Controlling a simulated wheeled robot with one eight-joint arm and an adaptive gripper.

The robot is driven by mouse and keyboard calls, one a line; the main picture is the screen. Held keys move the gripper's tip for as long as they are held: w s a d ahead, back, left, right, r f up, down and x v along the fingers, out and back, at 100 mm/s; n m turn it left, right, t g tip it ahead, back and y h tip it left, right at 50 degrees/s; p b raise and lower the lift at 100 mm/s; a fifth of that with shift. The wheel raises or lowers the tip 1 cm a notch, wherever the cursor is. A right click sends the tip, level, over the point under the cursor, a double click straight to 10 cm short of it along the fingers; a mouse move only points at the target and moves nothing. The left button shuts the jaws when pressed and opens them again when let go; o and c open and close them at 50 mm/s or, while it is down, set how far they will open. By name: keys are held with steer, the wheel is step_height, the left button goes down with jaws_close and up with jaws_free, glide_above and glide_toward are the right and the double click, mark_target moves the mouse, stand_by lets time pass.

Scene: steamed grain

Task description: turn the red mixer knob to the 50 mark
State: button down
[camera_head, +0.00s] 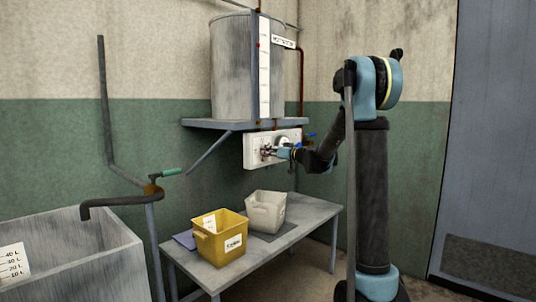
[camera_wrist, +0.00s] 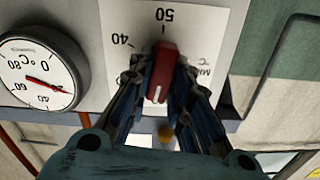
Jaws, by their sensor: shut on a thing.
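The red mixer knob (camera_wrist: 163,70) is between my gripper's fingers (camera_wrist: 160,92) in the wrist view, and the gripper is shut on it. The knob is a narrow bar, slightly tilted, with a short white line at its lower end in this view. Its upper end lies just below the printed 50 mark (camera_wrist: 166,14). The 40 mark (camera_wrist: 121,40) is to the left. Part of the scale is hidden behind the knob and fingers. In the head view my gripper (camera_head: 269,152) is at the white panel (camera_head: 251,155), and I cannot make out the knob's angle there.
A round dial thermometer (camera_wrist: 38,75) with a red needle is left of the scale in the wrist view. A metal tank (camera_head: 232,75) stands on a shelf above the panel. Below, a table (camera_head: 318,215) holds a yellow bin (camera_head: 210,245) and a pale bin (camera_head: 265,210).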

steer(key=shift+w+d+f+m, duration=0.1)
steer(key=shift+f+m, duration=0.1)
steer(key=shift+m, duration=5.5)
steer(key=shift+s+f+m, duration=0.1)
steer(key=shift+f+m, duration=0.05)
steer(key=shift+m, duration=5.55)
steer(key=shift+w+d+f+m, duration=0.1)
steer(key=shift+f+m, duration=0.1)
steer(key=shift+m, duration=5.5)
steer(key=c, duration=1.5)
jaws_free()
steer(key=shift+a, duration=0.1)
